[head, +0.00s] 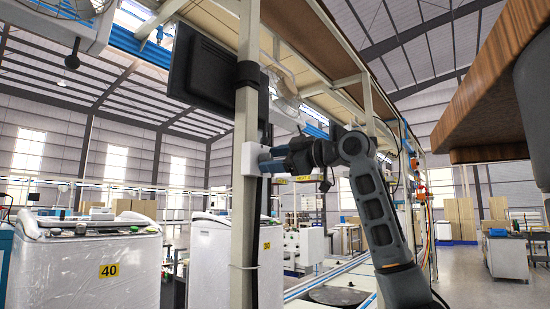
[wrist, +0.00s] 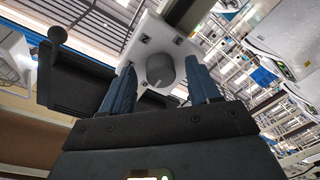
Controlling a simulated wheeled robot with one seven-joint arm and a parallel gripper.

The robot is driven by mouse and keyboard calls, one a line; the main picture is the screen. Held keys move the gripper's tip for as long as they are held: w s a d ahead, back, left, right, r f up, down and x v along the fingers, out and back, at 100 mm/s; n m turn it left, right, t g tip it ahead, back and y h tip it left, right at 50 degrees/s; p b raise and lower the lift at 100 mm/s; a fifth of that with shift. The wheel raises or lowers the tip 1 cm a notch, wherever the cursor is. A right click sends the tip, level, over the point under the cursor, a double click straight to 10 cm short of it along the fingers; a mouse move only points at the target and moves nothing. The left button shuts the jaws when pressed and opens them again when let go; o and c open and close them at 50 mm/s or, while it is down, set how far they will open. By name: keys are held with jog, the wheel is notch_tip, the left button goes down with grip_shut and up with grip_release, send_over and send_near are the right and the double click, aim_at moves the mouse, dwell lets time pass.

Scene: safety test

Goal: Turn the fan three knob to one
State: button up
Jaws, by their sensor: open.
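A round grey knob (wrist: 160,70) sits on a white control box (wrist: 150,40) in the wrist view. The box also shows on the pale upright post (head: 247,162) in the head view. My gripper (wrist: 161,76) is open, with one blue finger on each side of the knob and a visible gap at both sides. In the head view my gripper (head: 268,160) reaches from the right to the box; the knob is hidden there.
A black monitor (head: 208,70) hangs beside the post at upper left. White machines numbered 40 (head: 85,262) and 30 (head: 222,262) stand below. A wooden tabletop (head: 495,85) juts in at upper right. Open floor (head: 470,278) lies at lower right.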

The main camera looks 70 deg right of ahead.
jog(key=c, duration=1)
jog(key=shift+c, duration=0.2)
jog(key=shift+m, duration=0.5)
jog(key=m+p, duration=0.1)
jog(key=m, duration=0.4)
jog(key=m+h+p, duration=0.1)
jog(key=m+p, duration=0.1)
jog(key=m, duration=0.4)
jog(key=shift+a+f+t, duration=0.15)
jog(key=shift+a+t, duration=0.05)
jog(key=shift+t, duration=0.1)
jog(key=shift+m, duration=0.3)
